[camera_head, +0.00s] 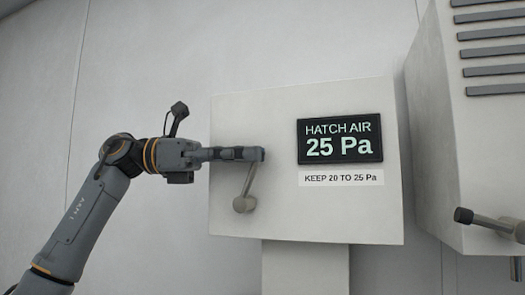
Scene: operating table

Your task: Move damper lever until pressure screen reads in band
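My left gripper (258,154) is at the lever's upper end and hides that end. The fingers are seen from the side, so whether they are open, shut on the lever or only touching it cannot be told. The pressure screen (339,137) reads "HATCH AIR 25 Pa". The label (341,178) below it says "KEEP 20 TO 25 Pa". My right gripper is not in view.
The pale box (300,222) stands on a pedestal (305,268) before a grey panelled wall. At right is a larger cabinet (440,130) with dark slats (492,50) and a dark-ended handle (485,221) sticking out. Free space lies between box and cabinet.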

